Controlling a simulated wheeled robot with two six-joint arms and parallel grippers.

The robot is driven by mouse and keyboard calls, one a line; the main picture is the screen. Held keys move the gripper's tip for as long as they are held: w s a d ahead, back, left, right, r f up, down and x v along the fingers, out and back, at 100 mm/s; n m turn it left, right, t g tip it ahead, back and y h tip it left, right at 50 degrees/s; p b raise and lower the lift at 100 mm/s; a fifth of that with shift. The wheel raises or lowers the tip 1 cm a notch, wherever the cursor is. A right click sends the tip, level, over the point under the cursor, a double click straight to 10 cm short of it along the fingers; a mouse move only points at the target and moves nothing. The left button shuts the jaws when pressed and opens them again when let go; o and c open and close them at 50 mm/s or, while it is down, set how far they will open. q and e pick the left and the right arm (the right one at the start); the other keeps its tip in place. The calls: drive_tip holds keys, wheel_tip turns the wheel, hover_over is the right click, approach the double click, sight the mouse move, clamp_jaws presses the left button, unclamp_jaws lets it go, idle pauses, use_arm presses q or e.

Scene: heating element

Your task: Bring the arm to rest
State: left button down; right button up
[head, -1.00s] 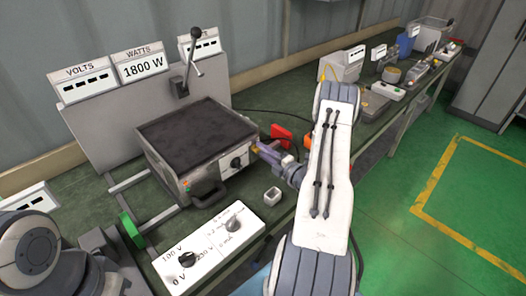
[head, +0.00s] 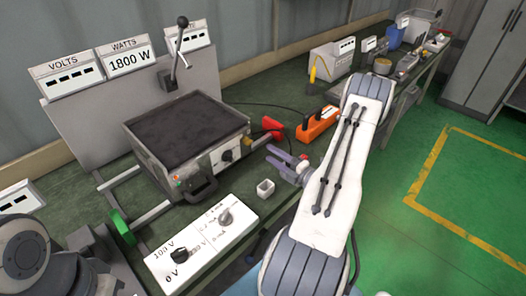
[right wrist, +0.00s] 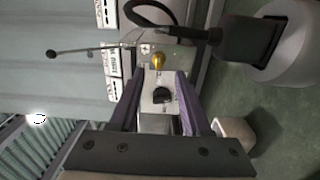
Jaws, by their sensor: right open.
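My right gripper (head: 271,156) has purple fingers and stands above the bench, right of the heating element box (head: 190,145). Its fingers are apart with nothing between them. In the right wrist view the gripper (right wrist: 158,78) also shows spread fingers, with the box's front and black knob (right wrist: 162,95) seen beyond them, apart from the fingers. My right arm (head: 335,180) reaches up from the bottom of the head view. My left arm (head: 25,255) shows at the lower left; its fingertips cannot be made out.
A white control panel (head: 203,248) with two knobs lies in front of the box. A small white cup (head: 265,188) stands close to the gripper. An orange power strip (head: 317,124) and red connector (head: 271,125) lie behind it. Green floor at the right (head: 400,240) is open.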

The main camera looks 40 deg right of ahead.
drive_tip(key=shift+s, duration=0.95)
